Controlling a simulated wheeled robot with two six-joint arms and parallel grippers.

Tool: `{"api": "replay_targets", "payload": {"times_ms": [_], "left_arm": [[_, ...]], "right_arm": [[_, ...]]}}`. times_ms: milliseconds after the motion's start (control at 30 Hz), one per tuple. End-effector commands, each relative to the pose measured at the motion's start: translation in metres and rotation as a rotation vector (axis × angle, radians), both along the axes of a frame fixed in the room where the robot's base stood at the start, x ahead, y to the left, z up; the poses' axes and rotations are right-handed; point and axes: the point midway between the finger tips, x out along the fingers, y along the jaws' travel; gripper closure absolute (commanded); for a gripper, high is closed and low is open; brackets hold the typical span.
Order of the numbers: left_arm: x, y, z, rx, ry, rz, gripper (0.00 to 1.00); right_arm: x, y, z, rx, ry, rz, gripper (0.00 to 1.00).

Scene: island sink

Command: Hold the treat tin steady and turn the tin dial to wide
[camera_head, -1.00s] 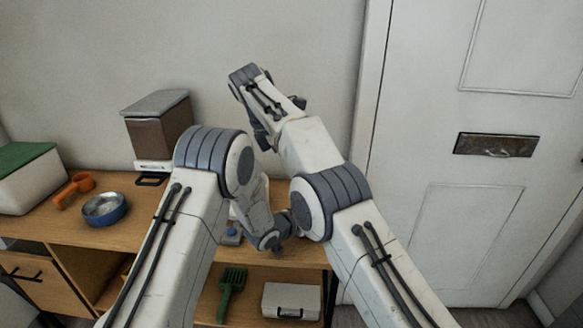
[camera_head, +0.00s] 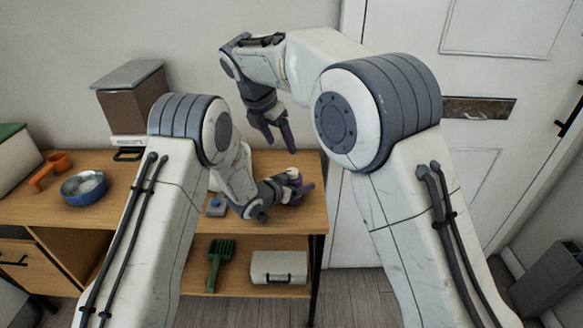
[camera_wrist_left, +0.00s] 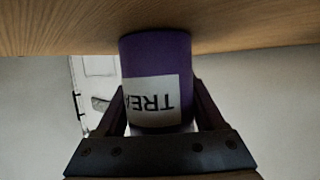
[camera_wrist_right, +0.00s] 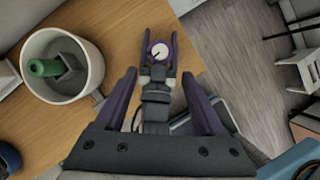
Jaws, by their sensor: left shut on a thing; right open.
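The treat tin is purple with a white label whose letters read upside down in the left wrist view (camera_wrist_left: 156,55). It stands upright on the wooden worktop near its right end, also in the head view (camera_head: 296,178). My left gripper (camera_head: 299,193) is shut on the tin's sides. In the right wrist view, the tin's top carries a round white dial (camera_wrist_right: 159,50) with a dark pointer mark; I cannot read its settings. My right gripper (camera_head: 278,140) is open and empty above the tin, apart from it, fingers pointing down.
A white pot (camera_wrist_right: 62,90) holding a green thing stands beside the tin. A blue bowl (camera_head: 83,188), an orange scoop (camera_head: 50,172) and a brown bin (camera_head: 133,103) are at the left.

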Motion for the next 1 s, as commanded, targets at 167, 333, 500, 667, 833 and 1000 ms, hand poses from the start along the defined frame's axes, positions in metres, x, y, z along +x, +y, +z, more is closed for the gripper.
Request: {"api": "replay_targets", "payload": {"times_ms": [167, 333, 500, 667, 833, 1000], "left_arm": [[0.000, 0.000, 0.000, -0.001, -0.001, 0.000, 0.93], [0.000, 0.000, 0.000, -0.001, -0.001, 0.000, 0.93], [0.000, 0.000, 0.001, -0.001, -0.001, 0.000, 0.93], [0.000, 0.000, 0.001, -0.001, -0.001, 0.000, 0.93], [0.000, 0.000, 0.001, -0.001, -0.001, 0.000, 0.93], [0.000, 0.000, 0.001, -0.001, -0.001, 0.000, 0.93]], "right_arm": [[0.005, -0.005, -0.019, -0.002, 0.003, 0.004, 0.29], [0.015, -0.014, -0.051, -0.004, 0.004, 0.003, 0.29], [0.025, -0.021, -0.082, -0.003, 0.005, 0.003, 0.29], [0.032, -0.025, -0.101, -0.001, 0.002, 0.003, 0.29], [0.035, -0.027, -0.109, -0.001, 0.001, 0.004, 0.29], [0.036, -0.028, -0.110, 0.000, 0.000, 0.004, 0.29]]}}
